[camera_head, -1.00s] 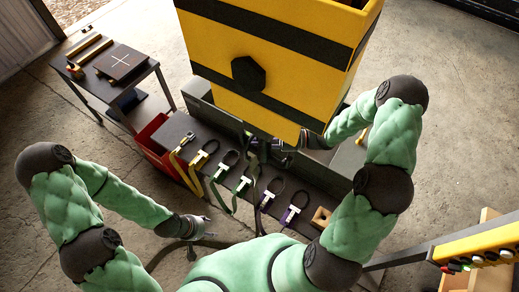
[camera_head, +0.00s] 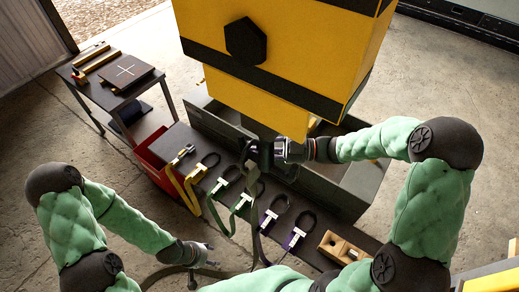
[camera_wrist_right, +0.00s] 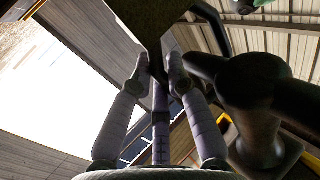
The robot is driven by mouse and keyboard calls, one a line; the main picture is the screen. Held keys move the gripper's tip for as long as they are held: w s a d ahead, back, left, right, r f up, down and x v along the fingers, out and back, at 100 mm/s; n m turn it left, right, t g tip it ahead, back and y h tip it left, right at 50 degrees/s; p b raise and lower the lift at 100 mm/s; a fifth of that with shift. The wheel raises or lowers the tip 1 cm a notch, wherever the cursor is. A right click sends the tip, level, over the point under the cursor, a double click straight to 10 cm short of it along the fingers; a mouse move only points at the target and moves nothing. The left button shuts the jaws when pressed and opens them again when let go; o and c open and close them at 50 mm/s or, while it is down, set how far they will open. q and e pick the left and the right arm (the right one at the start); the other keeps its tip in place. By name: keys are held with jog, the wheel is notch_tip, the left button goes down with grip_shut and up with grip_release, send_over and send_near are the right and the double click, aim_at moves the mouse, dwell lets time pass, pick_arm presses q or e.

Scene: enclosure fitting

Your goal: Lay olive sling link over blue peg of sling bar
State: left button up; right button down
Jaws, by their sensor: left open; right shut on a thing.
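My right gripper (camera_head: 252,153) is shut on a dark olive strap, which looks like the olive sling link (camera_head: 252,190). The link hangs down from the jaws in front of the bench's row of straps. In the right wrist view, a dark olive piece (camera_wrist_right: 150,18) lies between the two fingers (camera_wrist_right: 156,85). The gripper hides part of the link. My left gripper (camera_head: 208,255) is open and empty at the lower left, clear of the bench. A yellow bar (camera_head: 497,281) shows at the lower right edge, perhaps the sling bar; I cannot make out a blue peg.
Yellow, green and purple straps (camera_head: 296,235) lie along the dark bench, with a wooden block (camera_head: 345,247) at its right end. The yellow-black hanging load (camera_head: 285,60) is close above my right gripper. A grey trough (camera_head: 345,185) stands behind. A side table (camera_head: 110,85) is at left.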

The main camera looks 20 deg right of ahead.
jog(key=shift+w+a+r+p, duration=0.1)
jog(key=shift+w+r+p, duration=0.1)
jog(key=shift+r, duration=0.25)
jog(key=shift+w+r+p, duration=0.15)
jog(key=shift+r+p, duration=0.05)
jog(key=shift+r, duration=0.25)
jog(key=w+a+r+p, duration=0.1)
jog(key=w+a+r, duration=0.1)
jog(key=w+a, duration=0.4)
jog(key=shift+w, duration=0.6)
dwell(0.5)
dwell(0.7)
jog(key=shift+d, duration=0.1)
dwell(1.3)
